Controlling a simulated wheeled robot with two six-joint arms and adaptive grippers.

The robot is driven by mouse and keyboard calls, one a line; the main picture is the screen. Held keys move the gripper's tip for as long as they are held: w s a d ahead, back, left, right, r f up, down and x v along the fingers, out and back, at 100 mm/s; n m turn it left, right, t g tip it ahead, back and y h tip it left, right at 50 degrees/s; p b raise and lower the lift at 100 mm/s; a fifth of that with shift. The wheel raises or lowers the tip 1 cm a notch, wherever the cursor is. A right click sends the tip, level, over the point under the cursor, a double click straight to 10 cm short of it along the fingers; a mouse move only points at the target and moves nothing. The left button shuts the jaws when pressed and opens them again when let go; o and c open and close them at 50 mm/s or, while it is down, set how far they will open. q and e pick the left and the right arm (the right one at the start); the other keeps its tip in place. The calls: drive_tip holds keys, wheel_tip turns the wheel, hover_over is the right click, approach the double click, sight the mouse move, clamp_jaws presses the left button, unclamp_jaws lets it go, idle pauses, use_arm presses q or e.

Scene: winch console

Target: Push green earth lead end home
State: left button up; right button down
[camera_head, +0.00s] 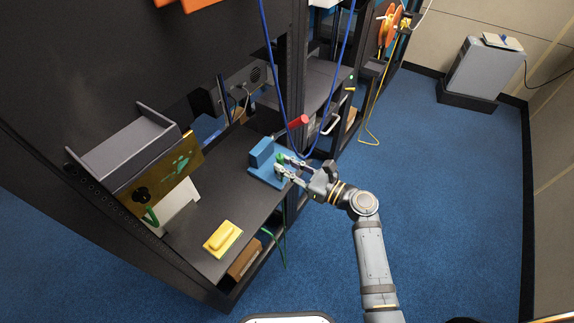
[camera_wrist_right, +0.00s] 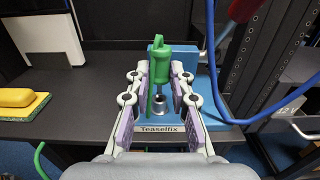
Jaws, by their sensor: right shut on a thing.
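I cannot tell whether the plug touches the post. In the head view, my right gripper (camera_head: 283,169) reaches from the right to the blue stand (camera_head: 261,152), with a bit of the green lead end (camera_head: 282,157) showing. My left gripper is not in view.
The stand is on a dark shelf (camera_head: 222,196) with a yellow block (camera_head: 222,238) near its front. A blue cable (camera_head: 270,45) loops down close to my gripper, near a red handle (camera_head: 299,122). A green cable (camera_head: 279,247) hangs off the shelf edge.

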drive_tip(key=shift+p, duration=0.3)
drive_tip(key=shift+f+b, duration=0.9)
drive_tip(key=shift+f, duration=0.6)
drive_tip(key=c, duration=1.1)
unclamp_jaws()
drive_tip(key=v, duration=1.2)
